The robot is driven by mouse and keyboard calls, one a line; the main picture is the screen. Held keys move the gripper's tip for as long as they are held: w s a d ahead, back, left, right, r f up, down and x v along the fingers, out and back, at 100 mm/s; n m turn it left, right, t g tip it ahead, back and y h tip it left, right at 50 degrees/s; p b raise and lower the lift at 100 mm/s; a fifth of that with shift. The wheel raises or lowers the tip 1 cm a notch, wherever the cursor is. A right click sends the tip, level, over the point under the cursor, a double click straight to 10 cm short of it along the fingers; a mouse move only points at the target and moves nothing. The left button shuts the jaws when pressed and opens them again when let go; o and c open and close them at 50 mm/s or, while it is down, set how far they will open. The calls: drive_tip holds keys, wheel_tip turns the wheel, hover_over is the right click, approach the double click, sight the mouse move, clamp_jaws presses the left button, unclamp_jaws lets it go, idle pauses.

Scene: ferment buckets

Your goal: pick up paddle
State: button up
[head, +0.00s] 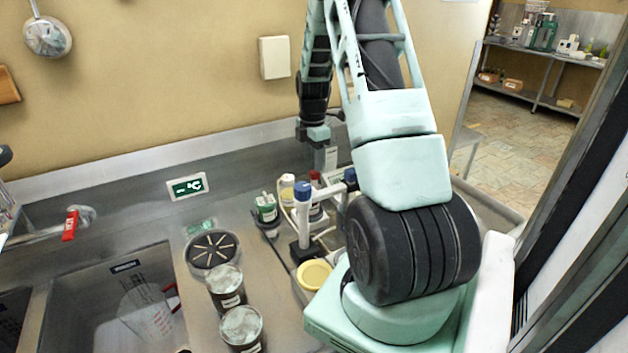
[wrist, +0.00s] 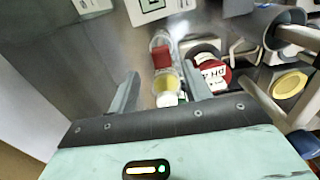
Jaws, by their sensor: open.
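I cannot make out a paddle for certain in either view. My gripper (wrist: 160,71) is open in the wrist view, one finger on each side of a small clear bottle (wrist: 164,82) with a red band, yellow contents and a white cap. I cannot tell how far beyond the fingertips the bottle is, or whether they touch it. In the head view my gripper (head: 319,150) points down over the back of the counter, behind a group of bottles, and its fingertips are partly hidden.
A red-labelled round container (wrist: 210,74) is close to the right finger. A blue-capped bottle (head: 303,212), a green-labelled bottle (head: 266,208) and a yellow lid (head: 314,274) crowd the counter. Two lidded jars (head: 226,284) (head: 242,328) stand beside the sink (head: 72,282).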

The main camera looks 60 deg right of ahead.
sight(314, 173)
drive_tip(key=shift+s+d+f+p, duration=0.15)
drive_tip(key=shift+f+p, duration=0.5)
drive_tip(key=shift+f, duration=0.75)
drive_tip(key=shift+s+a+f+p, duration=0.1)
drive_tip(key=shift+f+p, duration=0.55)
drive_tip(key=shift+f, duration=0.75)
drive_tip(key=c, duration=1.1)
